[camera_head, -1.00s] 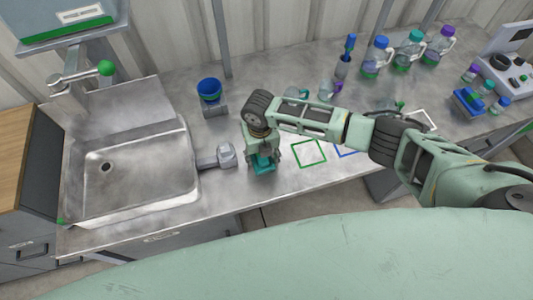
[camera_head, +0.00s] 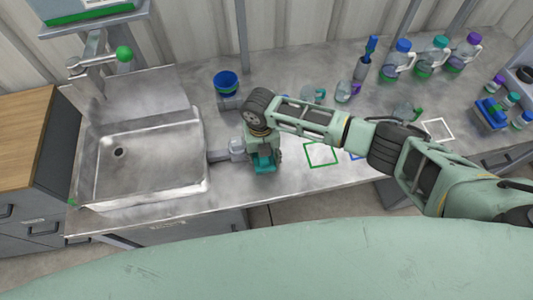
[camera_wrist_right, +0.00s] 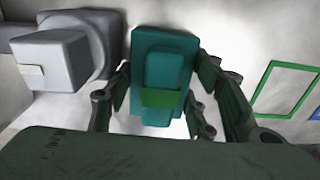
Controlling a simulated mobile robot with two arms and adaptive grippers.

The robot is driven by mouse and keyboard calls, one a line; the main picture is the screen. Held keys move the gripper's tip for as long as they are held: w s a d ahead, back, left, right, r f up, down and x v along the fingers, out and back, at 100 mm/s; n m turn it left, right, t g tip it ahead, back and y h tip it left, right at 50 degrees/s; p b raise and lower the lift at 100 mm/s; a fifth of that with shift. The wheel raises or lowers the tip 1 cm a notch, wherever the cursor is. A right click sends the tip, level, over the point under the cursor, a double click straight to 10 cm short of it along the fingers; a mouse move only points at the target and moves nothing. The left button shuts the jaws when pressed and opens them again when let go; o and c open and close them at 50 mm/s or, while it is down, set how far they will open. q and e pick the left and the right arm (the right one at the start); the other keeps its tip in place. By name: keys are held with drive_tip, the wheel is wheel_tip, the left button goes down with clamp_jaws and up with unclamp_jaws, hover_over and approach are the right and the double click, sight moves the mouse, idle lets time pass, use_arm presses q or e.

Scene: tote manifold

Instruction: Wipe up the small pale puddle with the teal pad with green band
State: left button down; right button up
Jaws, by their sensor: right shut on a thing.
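My right gripper (camera_head: 262,150) is shut on the teal pad with green band (camera_head: 264,166), holding it low at the bench, right of the sink. In the right wrist view the pad (camera_wrist_right: 148,45) lies between the two fingers of the gripper (camera_wrist_right: 160,98), with its green band across the raised grip. I cannot tell whether the pad touches the bench. I cannot make out the small pale puddle against the mottled, shiny bench top. My left gripper is not in view.
A grey block-like fixture (camera_head: 237,147) stands close left of the pad, beside the sink (camera_head: 150,150). A green square outline (camera_head: 308,155) marks the bench to the right. A blue cup (camera_head: 226,82) and several bottles stand farther back. The front bench edge is near.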

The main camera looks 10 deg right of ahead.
sight(286, 155)
drive_tip(key=shift+w+r+p, duration=0.35)
drive_tip(key=shift+r+p, duration=0.1)
drive_tip(key=shift+p, duration=0.15)
drive_tip(key=shift+s+d, duration=0.1)
drive_tip(key=shift+d, duration=0.45)
drive_tip(key=shift+d+p, duration=0.35)
drive_tip(key=shift+d, duration=1.45)
drive_tip(key=shift+d+f, duration=0.15)
drive_tip(key=shift+d, duration=0.65)
drive_tip(key=shift+d+f, duration=0.1)
drive_tip(key=shift+d, duration=0.65)
drive_tip(key=shift+r, duration=3)
